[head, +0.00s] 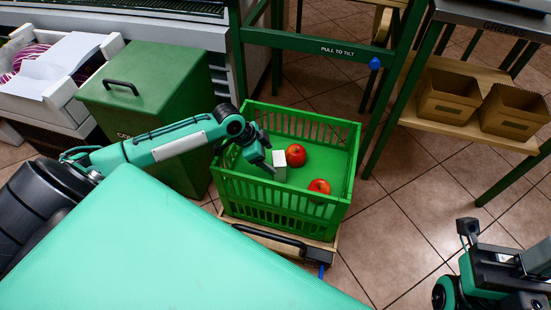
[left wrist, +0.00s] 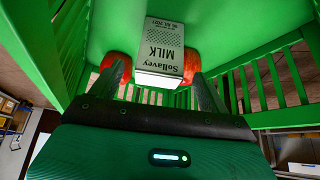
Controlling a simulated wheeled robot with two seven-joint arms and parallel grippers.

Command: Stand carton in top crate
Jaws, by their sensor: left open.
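A white milk carton (head: 279,166) is inside the green crate (head: 275,205), near its middle. It looks upright on the crate floor. In the left wrist view the carton (left wrist: 160,50) reads "Sollavey MILK", upside down in the picture. My left gripper (head: 267,160) reaches into the crate just left of the carton. In the wrist view its open fingers (left wrist: 155,93) lie on either side of the carton's near end, with gaps visible; its base is partly hidden. My right gripper (head: 505,285) is at the lower right, away from the crate; its jaws are unclear.
Two red apples (head: 296,154) (head: 319,187) lie in the crate, right of the carton. The crate sits on a wooden dolly (head: 260,237). A green lidded bin (head: 150,85) stands left. A shelf with brown boxes (head: 447,97) stands right. Tiled floor (head: 400,220) is clear.

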